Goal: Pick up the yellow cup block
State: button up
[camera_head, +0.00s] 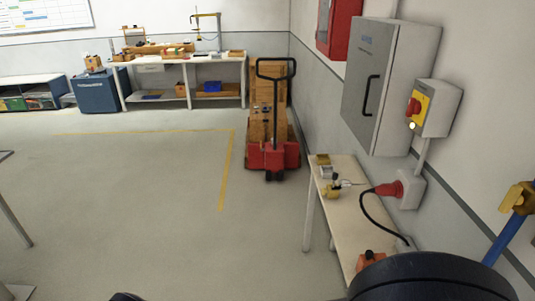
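An orange object (371,260) lies at the table's near end, partly hidden by a dark rounded shape at the bottom. My gripper is not in view.
A red plug (388,189) with a black cable hangs over the table from a wall socket. A grey cabinet (390,85) and switch box (435,108) are above. A red pallet truck (272,155) stands behind. The floor at centre-left is clear.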

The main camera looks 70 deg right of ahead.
aim_at(322, 159)
jog(key=z, duration=2.7)
